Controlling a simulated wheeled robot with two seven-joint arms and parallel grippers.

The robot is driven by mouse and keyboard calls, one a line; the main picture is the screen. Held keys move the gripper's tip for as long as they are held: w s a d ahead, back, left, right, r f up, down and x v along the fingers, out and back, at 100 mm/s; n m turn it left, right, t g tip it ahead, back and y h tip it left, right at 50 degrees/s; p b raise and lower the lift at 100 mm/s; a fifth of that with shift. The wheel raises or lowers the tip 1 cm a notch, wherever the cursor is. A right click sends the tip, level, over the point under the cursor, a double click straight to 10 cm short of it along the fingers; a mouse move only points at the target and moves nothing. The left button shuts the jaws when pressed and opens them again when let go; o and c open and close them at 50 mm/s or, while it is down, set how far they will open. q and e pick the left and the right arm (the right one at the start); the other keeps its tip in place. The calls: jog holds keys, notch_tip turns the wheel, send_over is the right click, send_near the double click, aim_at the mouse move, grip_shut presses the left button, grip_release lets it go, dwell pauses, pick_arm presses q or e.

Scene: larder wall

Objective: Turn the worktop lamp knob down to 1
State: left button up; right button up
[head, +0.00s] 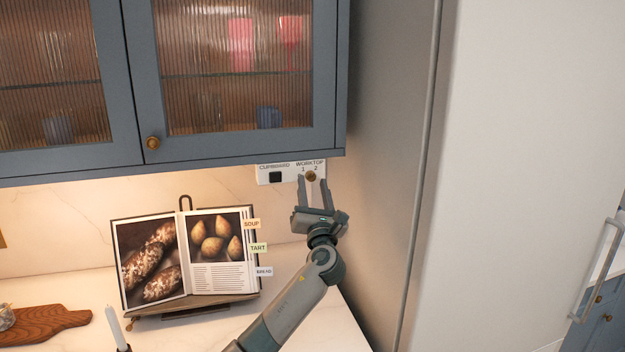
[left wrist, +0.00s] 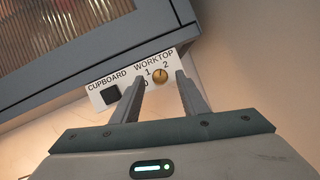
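The worktop lamp knob (head: 310,176) is a small round brass knob on a white switch plate (head: 291,180) under the wall cupboard. In the left wrist view the knob (left wrist: 160,77) sits below the word WORKTOP, with 0, 1 and 2 around it. A thin dark mark shows on its face, but it is too small to read the setting surely. My left gripper (head: 313,181) is open and points up at the plate. In the left wrist view its fingertips (left wrist: 160,80) stand to either side of the knob; I cannot tell whether they touch it. My right gripper is out of view.
A black cupboard switch (head: 275,177) is left of the knob. The blue-grey cupboard (head: 240,148) hangs just above. A tall pale fridge-like panel (head: 520,150) stands at right. A cookbook on a stand (head: 188,258), a candle (head: 116,328) and a wooden board (head: 45,322) are on the worktop.

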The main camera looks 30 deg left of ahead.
pick_arm(q)
jog(key=shift+w+a+r, duration=0.25)
jog(key=shift+w+a, duration=0.2)
jog(key=shift+w, duration=0.05)
grip_shut()
